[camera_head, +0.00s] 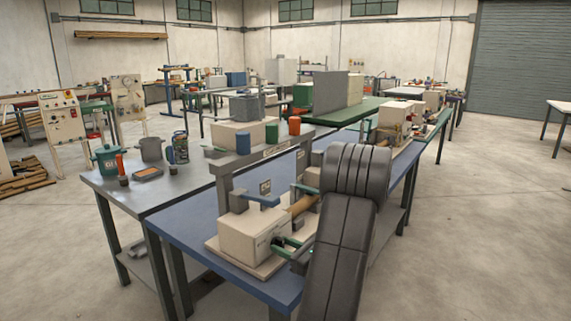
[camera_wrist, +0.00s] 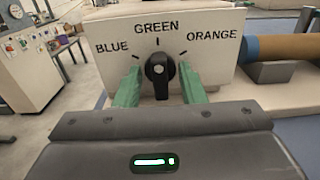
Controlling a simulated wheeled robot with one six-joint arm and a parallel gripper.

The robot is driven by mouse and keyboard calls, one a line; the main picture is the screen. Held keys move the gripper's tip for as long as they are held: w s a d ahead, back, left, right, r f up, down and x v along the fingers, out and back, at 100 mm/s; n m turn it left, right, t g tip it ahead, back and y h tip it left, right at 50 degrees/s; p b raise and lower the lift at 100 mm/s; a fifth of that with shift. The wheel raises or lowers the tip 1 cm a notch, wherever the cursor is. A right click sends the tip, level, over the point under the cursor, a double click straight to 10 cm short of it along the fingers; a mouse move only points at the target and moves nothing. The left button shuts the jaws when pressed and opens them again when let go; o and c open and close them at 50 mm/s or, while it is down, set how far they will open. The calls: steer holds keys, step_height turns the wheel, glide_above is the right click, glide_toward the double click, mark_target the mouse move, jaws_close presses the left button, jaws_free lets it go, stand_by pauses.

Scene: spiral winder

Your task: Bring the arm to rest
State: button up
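The winder's cream control box (camera_head: 252,232) sits on a blue-topped table. In the wrist view its face (camera_wrist: 215,75) shows the labels BLUE, GREEN and ORANGE around a black selector knob (camera_wrist: 159,72). The knob's handle looks upright, in line with the GREEN mark. My gripper (camera_wrist: 159,80) has its two green fingers on either side of the knob, with a visible gap at each side. In the head view my gripper (camera_head: 284,244) is at the front of the control box, partly hidden by my dark arm.
A brown roller (camera_head: 303,205) extends from the box, beneath a grey frame (camera_head: 243,158) carrying blue, green and orange cylinders. The blue table (camera_head: 215,235) has bare room at its front left. A grey table (camera_head: 135,190) with pots and cans stands left. Open floor lies right.

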stand_by(0.3)
steer(key=v, duration=1.4)
steer(key=x, duration=1.4)
steer(key=shift+f+n+b, duration=0.3)
steer(key=shift+n+b, duration=0.1)
steer(key=shift+b, duration=0.3)
steer(key=shift+s+n+b, duration=0.1)
steer(key=shift+n+b, duration=0.5)
steer(key=shift+b, duration=0.25)
steer(key=n+b, duration=0.4)
steer(key=b, duration=0.2)
steer(key=shift+n, duration=0.4)
steer(key=shift+r+n+b, duration=0.15)
steer(key=shift+n+b, duration=0.55)
steer(key=shift+b, duration=0.1)
steer(key=shift+s+a+r, duration=0.1)
steer(key=shift+r, duration=0.05)
